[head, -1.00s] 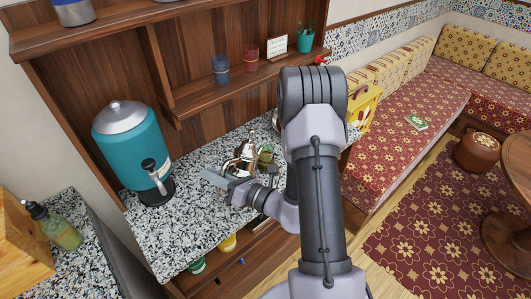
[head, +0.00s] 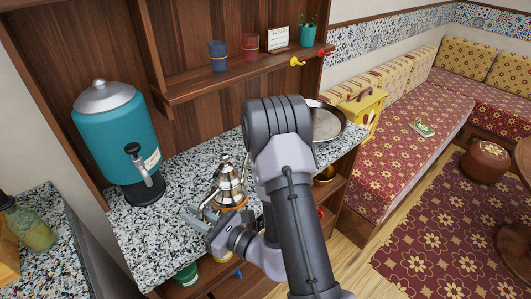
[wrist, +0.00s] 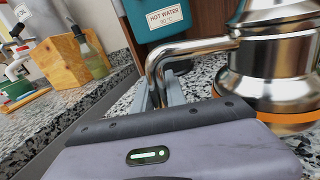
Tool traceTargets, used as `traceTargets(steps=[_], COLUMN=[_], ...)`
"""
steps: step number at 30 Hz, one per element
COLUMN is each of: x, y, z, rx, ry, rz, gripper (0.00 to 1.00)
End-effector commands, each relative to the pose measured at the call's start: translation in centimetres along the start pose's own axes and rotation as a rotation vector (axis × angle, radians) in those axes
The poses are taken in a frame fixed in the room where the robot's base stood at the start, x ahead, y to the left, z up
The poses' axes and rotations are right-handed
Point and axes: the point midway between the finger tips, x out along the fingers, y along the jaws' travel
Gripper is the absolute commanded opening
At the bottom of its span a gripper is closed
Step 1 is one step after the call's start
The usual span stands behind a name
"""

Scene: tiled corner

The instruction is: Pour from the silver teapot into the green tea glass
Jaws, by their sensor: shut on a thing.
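The silver teapot (head: 231,184) is over the speckled counter near its front edge, and looks close to upright. It also shows large at the right of the wrist view (wrist: 285,65), with an orange band at its base. My gripper (head: 199,216) is shut on the teapot's curved handle; the fingers pinch it in the wrist view (wrist: 163,95). I cannot tell whether the base touches the counter. The green tea glass is not visible now; my arm or the teapot may hide it.
A teal hot water dispenser (head: 118,140) stands left on the counter (head: 185,165). A pan (head: 328,122) lies at the right end, beside a yellow box (head: 362,108). Blue (head: 218,55) and red (head: 249,43) cups stand on the shelf above. A green mug (head: 186,275) is below the counter.

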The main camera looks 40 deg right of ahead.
Motion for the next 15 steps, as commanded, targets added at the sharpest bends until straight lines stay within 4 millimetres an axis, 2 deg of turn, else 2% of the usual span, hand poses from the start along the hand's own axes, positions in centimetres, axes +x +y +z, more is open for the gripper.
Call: traceTargets(steps=[1,7,15], x=[0.0,-0.1,-0.1], y=[0.6,0.8,3.3], z=[0.3,0.4,5.3], rx=[-0.013,-0.025,-0.024], ry=[0.004,0.002,0.004], rz=[-0.002,-0.005,-0.004], gripper=[0.0,0.0,0.0])
